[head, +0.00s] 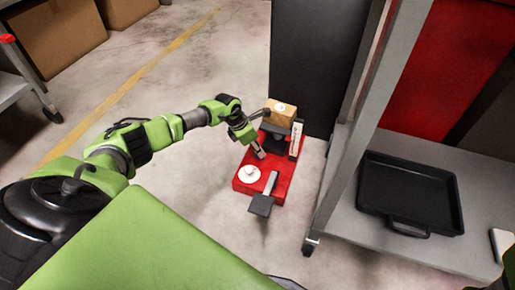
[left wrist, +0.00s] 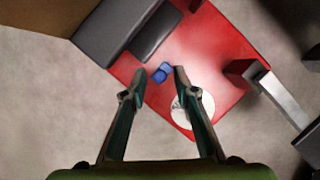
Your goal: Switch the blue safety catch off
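The blue safety catch (left wrist: 162,72) is a small blue piece on the red base of the machine (left wrist: 215,50). In the left wrist view it shows between the tips of my left gripper (left wrist: 160,77). The two fingers are apart with a gap around the catch; I cannot tell whether either touches it. In the head view my left gripper (head: 258,151) points down over the red base (head: 282,190), and the catch cannot be made out there. My right gripper is not in view.
A white disc (head: 250,174) and a grey-black lever (head: 262,204) are at the base's front. A dark block with a wooden box (head: 281,112) stands behind. A grey rack with a black tray (head: 405,195) is to the right. Bare floor lies left.

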